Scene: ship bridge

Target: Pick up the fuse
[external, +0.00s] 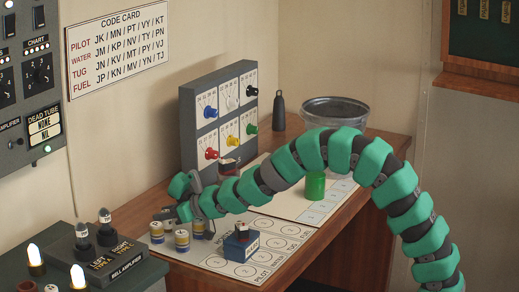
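My arm arches over the desk from the right, and my gripper (168,214) is low at the desk's left edge.
A grey box with coloured knobs (187,113) stands behind my arm. A blue block (240,246) sits on the white circle-marked sheet (215,262). A green cylinder (315,185), a round metal bin (335,112) and a dark bottle-like weight (278,112) are farther back.

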